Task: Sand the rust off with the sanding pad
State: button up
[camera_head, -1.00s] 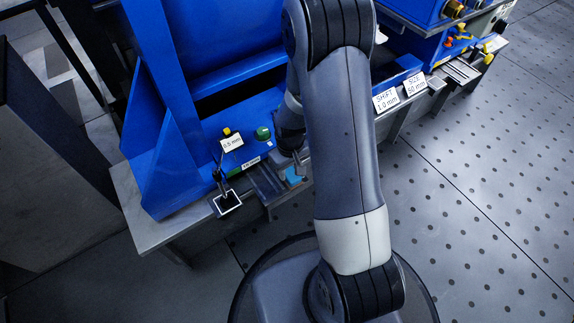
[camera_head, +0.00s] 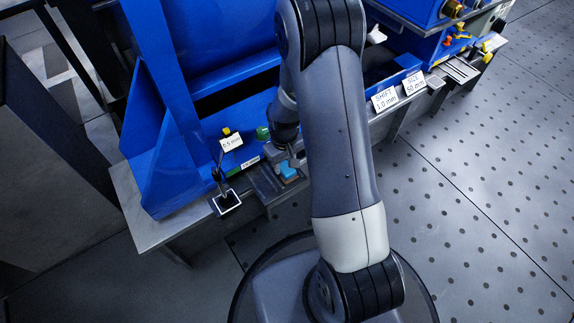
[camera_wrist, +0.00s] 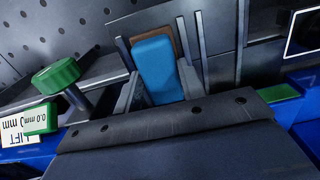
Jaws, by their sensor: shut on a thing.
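The sanding pad, a blue block (camera_wrist: 155,68), sits between the fingers of my gripper (camera_wrist: 160,85) in the wrist view. The gripper is shut on it. A brown-orange surface (camera_wrist: 181,45) shows along the far edge and right side of the pad. I cannot tell whether it is the pad's underside or rust beneath it. The pad is over a dark metal plate with slots (camera_wrist: 220,75); whether it touches is unclear. In the head view my gripper (camera_head: 289,163) and the blue pad (camera_head: 289,173) are at the bench front edge, partly hidden by my arm.
A green knob (camera_wrist: 57,74) stands left of the gripper in the wrist view, beside a LIFT label (camera_wrist: 18,140). In the head view, a black square-based stand (camera_head: 227,201) is left of the pad. Perforated floor lies right.

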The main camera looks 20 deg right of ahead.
aim_at(291, 174)
jog(key=shift+w+a+r, duration=0.1)
jog(key=shift+w+a, duration=0.15)
jog(key=shift+w, duration=0.45)
jog(key=shift+s+d+f, duration=0.1)
jog(key=shift+s+d, duration=0.15)
jog(key=shift+s, duration=0.55)
jog(key=shift+s+d+f, duration=0.1)
jog(key=shift+s+d, duration=0.2)
jog(key=shift+s, duration=0.55)
jog(key=shift+s+d, duration=0.25)
jog(key=shift+s, duration=0.55)
jog(key=shift+w+a+r, duration=0.1)
jog(key=shift+w+a, duration=0.1)
jog(key=shift+w, duration=0.45)
jog(key=shift+w+a+r, duration=0.1)
jog(key=shift+w+a, duration=0.1)
jog(key=shift+w, duration=0.45)
jog(key=shift+w+a+f, duration=0.1)
jog(key=shift+w+a, duration=0.1)
jog(key=shift+w, duration=0.4)
jog(key=shift+w+a+f, duration=0.1)
jog(key=shift+w+a, duration=0.1)
jog(key=shift+w, duration=0.35)
jog(key=shift+s+d, duration=0.1)
jog(key=shift+s, duration=0.05)
